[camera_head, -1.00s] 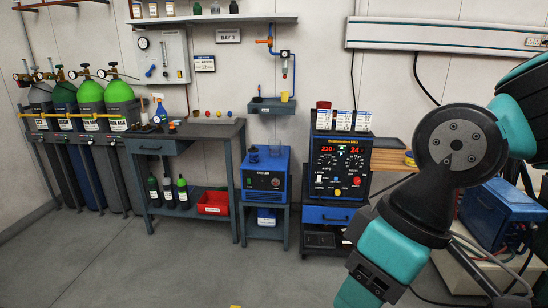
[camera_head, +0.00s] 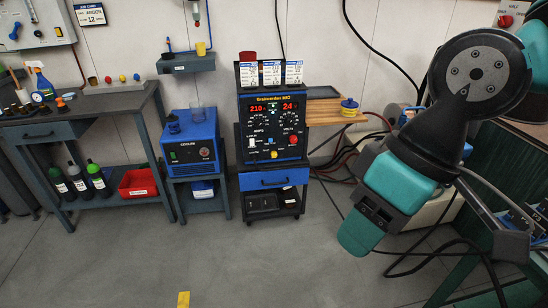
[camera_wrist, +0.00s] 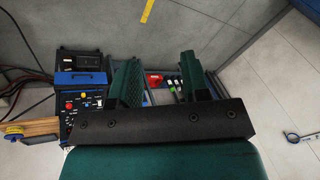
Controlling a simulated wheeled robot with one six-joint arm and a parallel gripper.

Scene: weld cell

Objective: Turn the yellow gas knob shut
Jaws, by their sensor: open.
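A wall panel (camera_head: 36,24) with a dial and blue and red knobs is cut off at the upper left. My gripper (camera_wrist: 157,72) is open and empty in the wrist view, its two green fingers apart. The welder's front also shows at the left there, well away from the fingers. The head view does not clearly show my gripper.
A blue cooler (camera_head: 192,147) stands left of the welder, beside a workbench (camera_head: 92,106) with bottles and a red bin (camera_head: 138,183) below. A wooden board (camera_head: 334,112) bears a yellow and blue spool (camera_head: 350,107). Cables lie at the right. The middle floor (camera_head: 250,262) is clear.

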